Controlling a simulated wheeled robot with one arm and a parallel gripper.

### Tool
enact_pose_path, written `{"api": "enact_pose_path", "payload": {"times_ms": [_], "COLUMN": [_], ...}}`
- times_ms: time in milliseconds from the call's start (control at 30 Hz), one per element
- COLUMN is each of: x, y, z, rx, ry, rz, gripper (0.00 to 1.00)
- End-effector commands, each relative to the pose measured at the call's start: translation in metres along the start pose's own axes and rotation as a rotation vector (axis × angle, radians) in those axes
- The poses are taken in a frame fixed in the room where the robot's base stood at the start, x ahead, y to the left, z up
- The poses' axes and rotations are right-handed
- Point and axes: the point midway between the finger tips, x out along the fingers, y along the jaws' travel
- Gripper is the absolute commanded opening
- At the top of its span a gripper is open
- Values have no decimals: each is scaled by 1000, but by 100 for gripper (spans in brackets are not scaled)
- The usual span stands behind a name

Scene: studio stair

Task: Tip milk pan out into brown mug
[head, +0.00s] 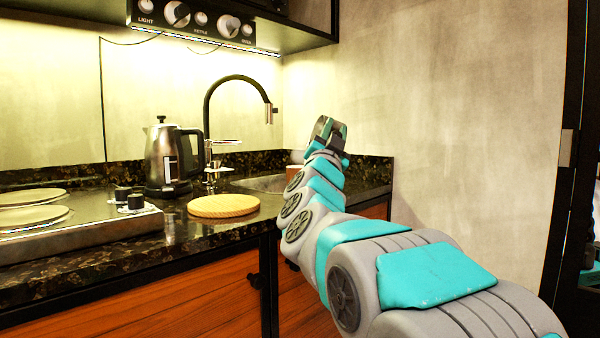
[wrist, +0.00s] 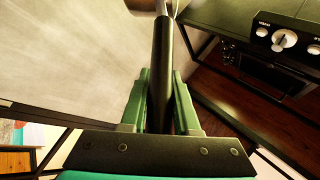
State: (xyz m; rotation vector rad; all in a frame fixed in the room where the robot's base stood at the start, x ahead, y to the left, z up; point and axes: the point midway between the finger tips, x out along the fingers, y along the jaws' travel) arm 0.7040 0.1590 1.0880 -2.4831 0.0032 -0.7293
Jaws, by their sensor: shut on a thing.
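My gripper (head: 326,130) is raised above the right end of the counter, near the wall. In the wrist view its green fingers (wrist: 161,95) are shut on a long dark handle (wrist: 163,60), which I take to be the milk pan's. The handle runs away from the fingers to the top edge, where only a small pale bit of the pan shows. The pan's body and contents are out of sight, so I cannot tell its tilt. A small brownish thing (head: 297,157) shows partly behind my arm by the sink; I cannot tell if it is the brown mug.
A round wooden board (head: 223,206) lies on the dark counter, left of the sink (head: 262,184). A kettle (head: 170,158) and a tall black tap (head: 208,110) stand behind it. A hob (head: 80,225) is at left. A control panel (head: 190,18) hangs above.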

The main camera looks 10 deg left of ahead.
Motion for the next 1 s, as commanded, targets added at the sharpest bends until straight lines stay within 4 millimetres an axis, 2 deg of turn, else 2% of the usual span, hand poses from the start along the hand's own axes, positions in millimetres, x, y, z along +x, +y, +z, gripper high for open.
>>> {"api": "enact_pose_path", "payload": {"times_ms": [700, 767, 867, 1000], "x": [-9, -5, 4, 6], "y": [-23, -23, -5, -1], "z": [6, 1, -6, -9], "rx": [-143, -112, 5, 96], "ry": [23, 17, -1, -10], "rz": [-115, -92, 1, 74], "gripper": [0, 0, 0, 0]}}
